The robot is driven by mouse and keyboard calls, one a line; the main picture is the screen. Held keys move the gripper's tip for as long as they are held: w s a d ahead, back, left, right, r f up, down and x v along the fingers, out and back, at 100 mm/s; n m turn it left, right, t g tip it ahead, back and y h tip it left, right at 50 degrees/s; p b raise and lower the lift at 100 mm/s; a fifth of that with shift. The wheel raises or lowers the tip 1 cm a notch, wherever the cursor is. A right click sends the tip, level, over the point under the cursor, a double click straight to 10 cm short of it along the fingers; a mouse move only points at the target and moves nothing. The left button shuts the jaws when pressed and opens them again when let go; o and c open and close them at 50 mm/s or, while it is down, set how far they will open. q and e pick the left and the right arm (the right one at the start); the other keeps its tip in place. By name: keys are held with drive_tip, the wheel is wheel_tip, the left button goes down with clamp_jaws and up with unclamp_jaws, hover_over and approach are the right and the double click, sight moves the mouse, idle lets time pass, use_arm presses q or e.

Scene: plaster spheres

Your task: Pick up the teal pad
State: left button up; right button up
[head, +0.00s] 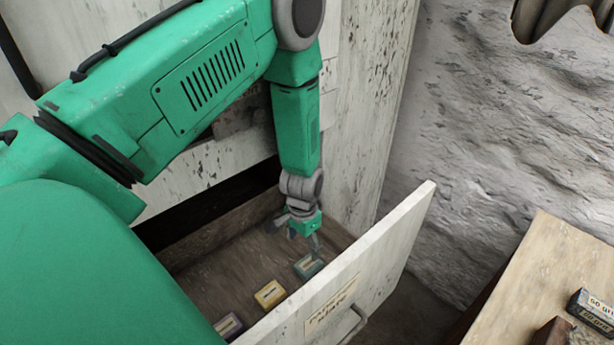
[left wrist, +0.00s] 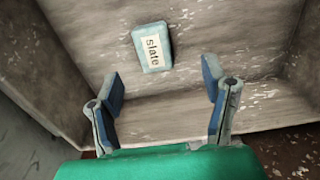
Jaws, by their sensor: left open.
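The teal pad (head: 308,266) lies flat in the open drawer, close to the inside of its front panel. In the left wrist view the pad (left wrist: 164,60) shows a pale label reading "slate". My left gripper (head: 304,238) hangs down into the drawer, above and just behind the pad in the head view. Its two fingers (left wrist: 162,76) are spread wide with nothing between them. In the left wrist view the pad lies beyond the fingertips, near the middle, and is not touched. My right gripper is not in view.
A yellow pad (head: 270,294) and a purple-grey pad (head: 229,326) lie in the same drawer, left of the teal one. The drawer's white front panel (head: 395,243) stands close beside them. A wooden table (head: 550,265) with small boxes is at the right.

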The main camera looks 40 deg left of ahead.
sight(305, 266)
use_arm(q)
drive_tip(key=f, duration=0.3)
drive_tip(key=shift+a+f, duration=0.2)
drive_tip(key=shift+f, duration=0.15)
drive_tip(key=shift+w+d+f, duration=0.1)
drive_tip(key=shift+f, duration=0.15)
drive_tip(key=shift+d+f, duration=0.1)
drive_tip(key=shift+d, duration=0.1)
drive_tip(key=f, duration=0.2)
drive_tip(key=d+f+b, duration=0.1)
drive_tip(key=f, duration=0.1)
drive_tip(key=shift+s, duration=0.35)
drive_tip(key=shift+a+f, duration=0.15)
drive_tip(key=shift+f, duration=0.25)
drive_tip(key=shift+a+f, duration=0.1)
drive_tip(key=shift+a, duration=0.2)
drive_tip(key=c, duration=0.8)
drive_tip(key=shift+d, duration=0.15)
drive_tip(key=shift+c, duration=1)
drive_tip(key=shift+d+r, duration=0.2)
drive_tip(key=shift+d, duration=0.05)
drive_tip(key=r, duration=0.3)
drive_tip(key=r+p, duration=0.1)
drive_tip(key=r, duration=0.5)
drive_tip(key=shift+a, duration=0.25)
drive_tip(key=shift+d+r, duration=0.15)
drive_tip(key=shift+r, duration=0.3)
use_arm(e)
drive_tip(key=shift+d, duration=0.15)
